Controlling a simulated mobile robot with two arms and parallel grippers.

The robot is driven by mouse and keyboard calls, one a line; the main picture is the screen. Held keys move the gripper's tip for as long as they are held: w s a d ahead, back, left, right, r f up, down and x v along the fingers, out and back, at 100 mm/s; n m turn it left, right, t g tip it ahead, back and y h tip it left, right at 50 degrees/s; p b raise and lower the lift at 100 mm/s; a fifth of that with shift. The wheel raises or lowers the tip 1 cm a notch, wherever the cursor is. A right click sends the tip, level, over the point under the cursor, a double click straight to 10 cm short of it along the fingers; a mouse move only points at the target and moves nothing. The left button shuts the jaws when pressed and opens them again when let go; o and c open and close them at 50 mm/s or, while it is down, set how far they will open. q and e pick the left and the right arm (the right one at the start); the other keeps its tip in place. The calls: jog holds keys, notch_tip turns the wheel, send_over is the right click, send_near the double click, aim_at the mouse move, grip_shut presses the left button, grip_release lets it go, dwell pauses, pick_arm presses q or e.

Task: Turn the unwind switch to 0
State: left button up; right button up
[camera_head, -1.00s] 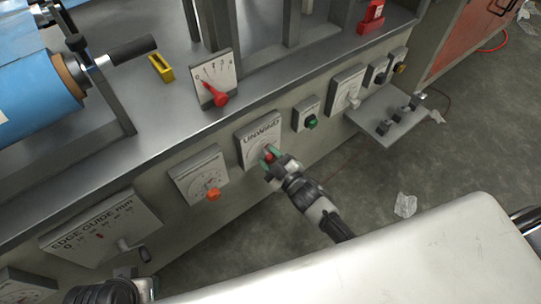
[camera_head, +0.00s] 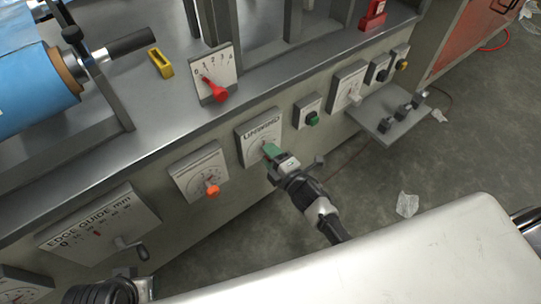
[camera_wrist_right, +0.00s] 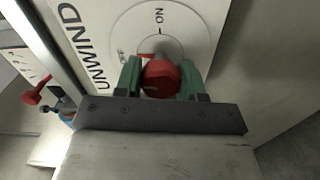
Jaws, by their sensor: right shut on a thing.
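The UNWIND plate (camera_head: 246,134) is on the front of the machine, with a round dial; it also shows in the wrist view (camera_wrist_right: 93,22). The red switch knob (camera_wrist_right: 158,78) is at its centre, and its red pointer is turned toward the left of the wrist view, away from the ON mark. The small mark near the pointer is too blurred to read. My right gripper (camera_head: 270,151) has its green fingers on both sides of the knob, shut on it. In the head view the gripper hides the knob. Part of my left arm (camera_head: 105,291) shows at the bottom left; its fingertips cannot be made out.
An orange-knobbed dial (camera_head: 211,189) is left of the plate, and a green button (camera_head: 312,118) is to its right. A red lever (camera_head: 218,94) is above. A small shelf (camera_head: 393,120) juts out farther right.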

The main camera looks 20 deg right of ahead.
jog(key=shift+n, duration=0.6)
jog(key=o, duration=0.9)
jog(key=p+v, duration=0.1)
jog(key=v, duration=0.9)
jog(key=shift+s+d, duration=0.15)
jog(key=shift+s, duration=0.25)
